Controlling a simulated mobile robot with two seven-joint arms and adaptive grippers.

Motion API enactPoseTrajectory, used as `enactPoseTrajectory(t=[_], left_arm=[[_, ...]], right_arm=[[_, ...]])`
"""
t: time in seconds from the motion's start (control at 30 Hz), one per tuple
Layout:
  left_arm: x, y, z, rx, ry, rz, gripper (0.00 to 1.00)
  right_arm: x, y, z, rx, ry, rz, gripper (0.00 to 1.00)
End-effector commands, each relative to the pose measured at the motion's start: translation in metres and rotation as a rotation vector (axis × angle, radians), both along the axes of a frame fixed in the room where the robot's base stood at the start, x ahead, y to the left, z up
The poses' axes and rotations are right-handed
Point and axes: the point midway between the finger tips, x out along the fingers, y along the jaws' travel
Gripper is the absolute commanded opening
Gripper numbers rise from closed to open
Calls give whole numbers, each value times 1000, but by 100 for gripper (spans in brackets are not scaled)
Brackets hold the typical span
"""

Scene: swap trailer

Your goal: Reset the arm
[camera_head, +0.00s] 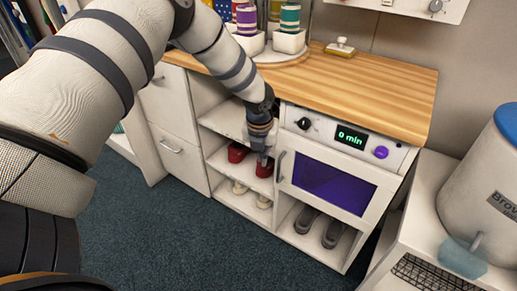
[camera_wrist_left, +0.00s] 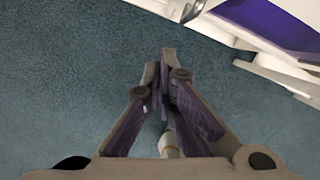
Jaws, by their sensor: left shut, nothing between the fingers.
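My left arm comes in from the left in the head view and reaches down to the front of the cabinet. My left gripper (camera_head: 265,160) is in front of the open shelves, just left of the oven door handle (camera_head: 281,167). In the left wrist view my left gripper (camera_wrist_left: 166,55) has its fingertips together with nothing between them, over blue-grey carpet (camera_wrist_left: 60,70). Whether it touches the handle cannot be told. My right gripper is in neither view.
The oven (camera_head: 330,186) has a purple window, and its display reads 0 min. Red shoes (camera_head: 237,152) and other shoes (camera_head: 332,233) stand on the shelves. The carpet is clear.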

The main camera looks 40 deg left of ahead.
Motion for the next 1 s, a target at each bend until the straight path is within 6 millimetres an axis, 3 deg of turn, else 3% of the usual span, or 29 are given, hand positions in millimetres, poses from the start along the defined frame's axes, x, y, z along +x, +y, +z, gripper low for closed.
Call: enactPoseTrajectory(t=[0.03,0.1,0.3,0.43,0.6,0.67,0.77,0.87,0.97,1.0], left_arm=[[0,-2,24,0,-17,-1,0],[-6,-1,46,-1,-17,1,0],[-19,-3,88,-1,-10,1,0],[-23,-3,98,0,-5,1,0],[-25,-4,96,-5,2,8,0],[-32,-14,85,-35,12,49,0],[-65,-55,39,-160,63,264,0],[-128,-109,-18,-305,160,668,0],[-209,-149,-64,-361,265,1188,0],[-245,-160,-77,-350,292,1418,0]], right_arm=[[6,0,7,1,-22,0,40],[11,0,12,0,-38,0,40],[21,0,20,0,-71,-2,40],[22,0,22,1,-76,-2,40],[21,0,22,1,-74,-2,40],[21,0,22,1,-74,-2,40],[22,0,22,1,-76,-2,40],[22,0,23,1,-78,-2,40],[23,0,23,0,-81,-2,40],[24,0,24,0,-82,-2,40]])
